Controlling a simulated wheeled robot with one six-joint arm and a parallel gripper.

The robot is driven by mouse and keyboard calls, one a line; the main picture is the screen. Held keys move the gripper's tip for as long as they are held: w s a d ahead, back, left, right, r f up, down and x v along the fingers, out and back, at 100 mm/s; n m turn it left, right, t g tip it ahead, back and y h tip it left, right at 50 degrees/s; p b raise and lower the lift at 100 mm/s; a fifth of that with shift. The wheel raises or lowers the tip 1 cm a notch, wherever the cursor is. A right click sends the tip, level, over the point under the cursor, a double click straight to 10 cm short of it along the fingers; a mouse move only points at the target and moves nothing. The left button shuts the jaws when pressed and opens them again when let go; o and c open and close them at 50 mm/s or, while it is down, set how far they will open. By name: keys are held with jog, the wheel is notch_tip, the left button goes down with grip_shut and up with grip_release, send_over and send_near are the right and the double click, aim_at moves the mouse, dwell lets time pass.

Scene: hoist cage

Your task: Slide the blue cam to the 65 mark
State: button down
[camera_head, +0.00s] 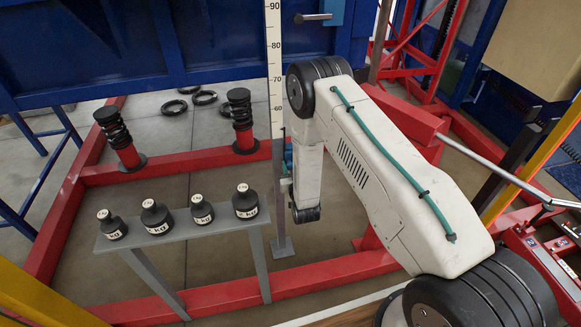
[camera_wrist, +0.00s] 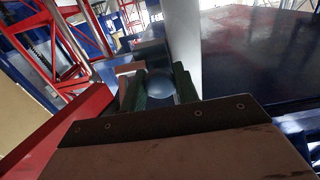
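A tall pale scale post (camera_head: 275,50) with printed marks from 60 to 90 stands left of my arm in the head view. A blue block (camera_head: 336,12) with a grey peg (camera_head: 313,17) is near the 90 mark, right of the post. My gripper (camera_head: 287,165) is beside the post, below the 60 mark and partly hidden by my arm; small blue-green parts show there. In the wrist view my gripper (camera_wrist: 161,82) has its green fingers on either side of a round blue-grey knob (camera_wrist: 160,86). I cannot tell whether they press on it or which part it belongs to.
A grey bench (camera_head: 185,232) carries several black weights. Red frame beams (camera_head: 205,159) run along the floor, with two black coil springs behind the bench. A blue cage wall (camera_head: 130,45) stands at the back. Bare floor shows around the post's foot (camera_head: 282,246).

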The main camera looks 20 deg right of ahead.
aim_at(290, 163)
notch_tip(290, 163, up, 14)
jog(key=shift+f, duration=0.2)
jog(key=c, duration=1.1)
grip_release()
jog(key=s, duration=0.7)
jog(key=shift+s+a, duration=0.25)
jog(key=shift+s, duration=0.15)
